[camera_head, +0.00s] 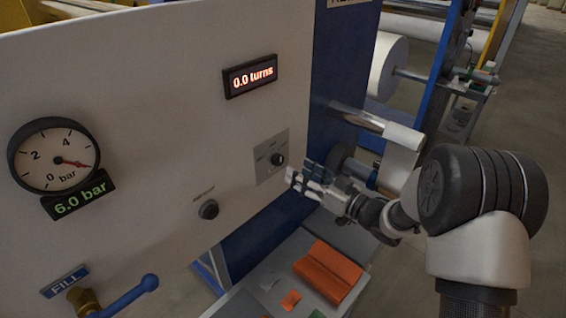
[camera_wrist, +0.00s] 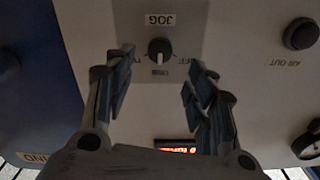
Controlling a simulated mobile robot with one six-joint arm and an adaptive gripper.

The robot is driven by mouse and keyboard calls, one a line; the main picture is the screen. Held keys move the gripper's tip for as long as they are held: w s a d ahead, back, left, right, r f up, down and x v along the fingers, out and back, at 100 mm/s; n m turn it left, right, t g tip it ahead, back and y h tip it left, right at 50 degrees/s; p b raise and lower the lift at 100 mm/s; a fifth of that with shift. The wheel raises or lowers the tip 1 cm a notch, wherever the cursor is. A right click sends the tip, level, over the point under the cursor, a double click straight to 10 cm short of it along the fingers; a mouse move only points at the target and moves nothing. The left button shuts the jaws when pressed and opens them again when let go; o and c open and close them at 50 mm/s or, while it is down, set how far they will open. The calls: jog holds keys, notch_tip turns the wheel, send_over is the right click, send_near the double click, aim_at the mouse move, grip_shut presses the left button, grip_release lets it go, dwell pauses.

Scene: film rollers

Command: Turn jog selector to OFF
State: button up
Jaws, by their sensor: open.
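The jog selector (camera_head: 277,159) is a small black knob on a grey plate on the white panel. The wrist view shows the selector (camera_wrist: 160,52) upside down, with its JOG label above. A white mark on the knob points down in that view, toward a small label I cannot read clearly. An OFF-like label sits right of the knob. My gripper (camera_head: 299,181) is open and empty, right of and below the selector in the head view. In the wrist view my gripper (camera_wrist: 158,78) has its fingers spread either side of the knob, apparently not touching it.
The AIR OUT button (camera_head: 208,209) sits lower left of the selector and shows in the wrist view (camera_wrist: 300,34). A turns display (camera_head: 250,76) reads 0.0. A pressure gauge (camera_head: 54,155) and blue-handled valve (camera_head: 130,297) are at left.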

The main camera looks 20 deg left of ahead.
aim_at(281, 162)
jog(key=x, duration=0.7)
jog(key=shift+a, duration=0.2)
jog(key=shift+c, duration=0.3)
jog(key=c, duration=1)
